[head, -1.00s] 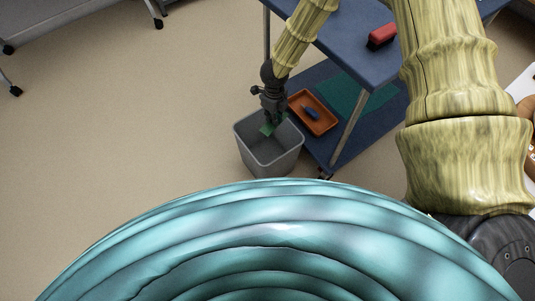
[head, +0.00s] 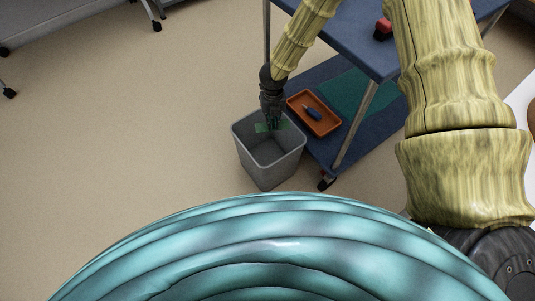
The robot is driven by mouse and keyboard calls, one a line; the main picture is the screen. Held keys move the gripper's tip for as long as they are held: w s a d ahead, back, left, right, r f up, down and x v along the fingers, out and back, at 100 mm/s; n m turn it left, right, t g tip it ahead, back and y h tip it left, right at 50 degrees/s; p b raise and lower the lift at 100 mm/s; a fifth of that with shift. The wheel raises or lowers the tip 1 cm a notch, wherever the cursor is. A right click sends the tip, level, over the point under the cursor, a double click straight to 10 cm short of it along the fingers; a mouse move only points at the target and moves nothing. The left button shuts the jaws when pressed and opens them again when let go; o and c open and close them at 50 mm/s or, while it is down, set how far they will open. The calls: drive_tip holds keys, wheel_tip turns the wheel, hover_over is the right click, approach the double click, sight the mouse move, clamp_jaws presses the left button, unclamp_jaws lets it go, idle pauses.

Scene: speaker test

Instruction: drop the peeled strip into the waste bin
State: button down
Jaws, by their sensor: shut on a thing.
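A grey waste bin (head: 268,178) stands on the floor beside a blue cart. It is open at the top and its inside looks empty. My gripper (head: 271,122) points down over the bin's back part, at about the height of the rim. It is shut on a green strip (head: 262,128), whose ends stick out to both sides of the fingers. The strip is over the opening; whether it is below the rim I cannot tell. The fingertips are small and dark here.
The blue cart (head: 357,42) has an upper deck with a red-handled brush (head: 383,29). On its lower shelf are an orange tray (head: 327,128) with a dark blue tool (head: 312,113) and a green mat (head: 350,88). The floor left of the bin is clear.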

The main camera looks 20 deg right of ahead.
drive_tip(key=shift+f+b, duration=1.4)
drive_tip(key=shift+f, duration=0.5)
drive_tip(key=c, duration=1.5)
unclamp_jaws()
wheel_tip(320, 180, up, 12)
